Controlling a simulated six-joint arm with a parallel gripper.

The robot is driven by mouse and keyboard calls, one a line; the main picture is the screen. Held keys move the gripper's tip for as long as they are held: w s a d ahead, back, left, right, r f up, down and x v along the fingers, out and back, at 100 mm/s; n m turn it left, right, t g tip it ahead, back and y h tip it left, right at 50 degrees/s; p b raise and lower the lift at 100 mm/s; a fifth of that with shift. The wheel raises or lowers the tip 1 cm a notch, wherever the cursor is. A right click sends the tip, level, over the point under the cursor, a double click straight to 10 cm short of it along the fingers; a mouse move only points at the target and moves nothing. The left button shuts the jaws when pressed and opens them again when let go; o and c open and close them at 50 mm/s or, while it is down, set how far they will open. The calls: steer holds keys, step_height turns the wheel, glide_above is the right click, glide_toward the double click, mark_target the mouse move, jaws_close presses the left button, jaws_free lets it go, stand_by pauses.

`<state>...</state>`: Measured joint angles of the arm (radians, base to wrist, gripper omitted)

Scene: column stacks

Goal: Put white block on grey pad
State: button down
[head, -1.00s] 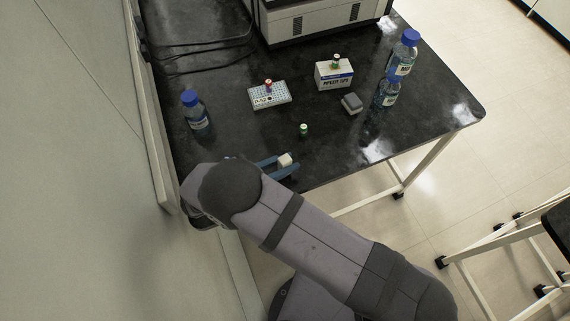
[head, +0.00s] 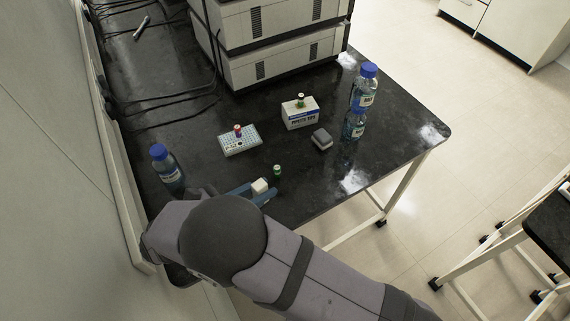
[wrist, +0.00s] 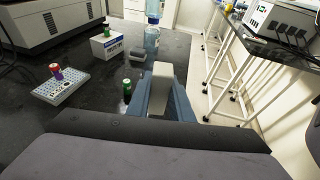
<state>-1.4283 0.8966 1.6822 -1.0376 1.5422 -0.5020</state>
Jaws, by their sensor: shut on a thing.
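The white block (head: 259,186) is held between the blue fingers of my gripper (head: 257,190), near the front edge of the black table in the head view. In the wrist view, the white block (wrist: 160,88) stands upright between the two fingers of my gripper (wrist: 161,100). A small grey pad (head: 321,139) lies on the table, up and to the right of the block, with nothing on it.
A green vial (head: 277,171) stands close beside the gripper. A tip rack (head: 240,141) and a pipette-tip box (head: 300,114) carry small vials. Blue-capped bottles stand right of the pad (head: 354,127) and at left (head: 167,168). Instruments (head: 275,55) fill the back.

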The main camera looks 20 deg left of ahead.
steer(key=w+d+r+m+g+h+b, duration=0.1)
steer(key=w+d+m+g+h+b, duration=0.6)
steer(key=w+d, duration=1.3)
steer(key=n+t+y, duration=0.8)
steer(key=n+y, duration=0.1)
steer(key=y, duration=0.1)
glide_above(323, 135)
steer(key=shift+w+f, duration=0.1)
steer(key=shift+f, duration=3.35)
steer(key=shift+b, duration=0.3)
steer(key=shift+f, duration=0.2)
steer(key=c, duration=1.6)
jaws_free()
